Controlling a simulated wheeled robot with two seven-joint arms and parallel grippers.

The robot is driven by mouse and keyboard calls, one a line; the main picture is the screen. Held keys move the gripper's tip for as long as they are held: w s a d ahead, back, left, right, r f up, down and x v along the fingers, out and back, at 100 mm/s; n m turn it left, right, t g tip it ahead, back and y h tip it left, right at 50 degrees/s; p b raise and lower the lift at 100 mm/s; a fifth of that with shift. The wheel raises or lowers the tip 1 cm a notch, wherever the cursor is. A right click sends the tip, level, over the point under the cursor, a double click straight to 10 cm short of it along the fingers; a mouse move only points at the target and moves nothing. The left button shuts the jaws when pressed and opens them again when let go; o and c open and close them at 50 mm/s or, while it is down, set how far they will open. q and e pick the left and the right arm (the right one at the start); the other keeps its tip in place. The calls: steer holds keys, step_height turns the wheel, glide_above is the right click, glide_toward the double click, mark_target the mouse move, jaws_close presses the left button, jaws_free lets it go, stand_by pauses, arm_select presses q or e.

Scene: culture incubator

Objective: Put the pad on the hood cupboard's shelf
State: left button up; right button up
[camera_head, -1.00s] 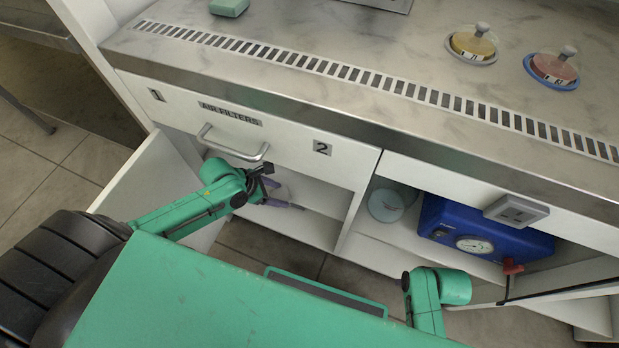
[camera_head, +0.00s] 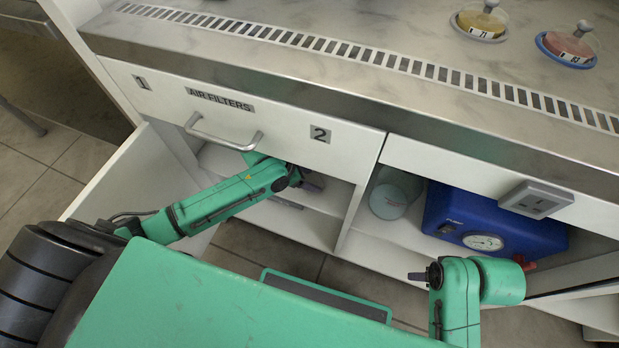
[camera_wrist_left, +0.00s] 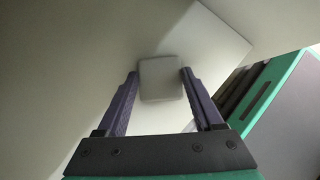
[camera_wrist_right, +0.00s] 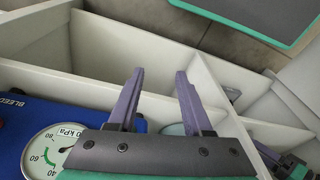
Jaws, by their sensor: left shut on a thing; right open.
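The pad (camera_wrist_left: 162,78) shows in the left wrist view as a small pale block with rounded corners. My left gripper (camera_wrist_left: 160,75) is shut on it, one finger at each side, with pale panels beyond. In the head view my left arm reaches under the drawer into the open left compartment of the hood cupboard (camera_head: 368,165); the fingers (camera_head: 308,180) are partly seen there and the pad is hidden. A pale shelf board (camera_head: 318,226) shows below the gripper. My right gripper (camera_wrist_right: 160,88) is open and empty in front of the right compartment.
A drawer handle (camera_head: 222,136) juts out above my left forearm. The open door (camera_head: 120,185) stands at the left. A round clear container (camera_head: 388,198) and a blue pump (camera_head: 475,220) with a gauge fill the right compartment. Two lidded dishes sit on the worktop.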

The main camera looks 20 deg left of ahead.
arm_select(q)
steer(key=o, duration=1.4)
steer(key=shift+o, duration=0.2)
arm_select(e)
steer(key=shift+f, duration=0.1)
arm_select(q)
steer(key=shift+s+a+r, duration=0.1)
steer(key=shift+r, duration=0.1)
steer(key=shift+s+a+r+p, duration=0.4)
steer(key=shift+a+r+p, duration=0.05)
steer(key=shift+p, duration=0.25)
steer(key=s+a+p, duration=0.1)
steer(key=s+a, duration=0.2)
steer(key=a, duration=0.1)
steer(key=s+a+p, duration=0.2)
steer(key=s+a, duration=0.2)
steer(key=shift+s+a+f, duration=0.1)
steer(key=shift+s+a, duration=0.1)
steer(key=shift+a, duration=0.05)
arm_select(e)
step_height(320, 180, down, 12)
steer(key=d, duration=0.1)
steer(key=shift+s+d+h, duration=0.15)
steer(key=shift+d+h, duration=0.05)
steer(key=shift+h, duration=0.1)
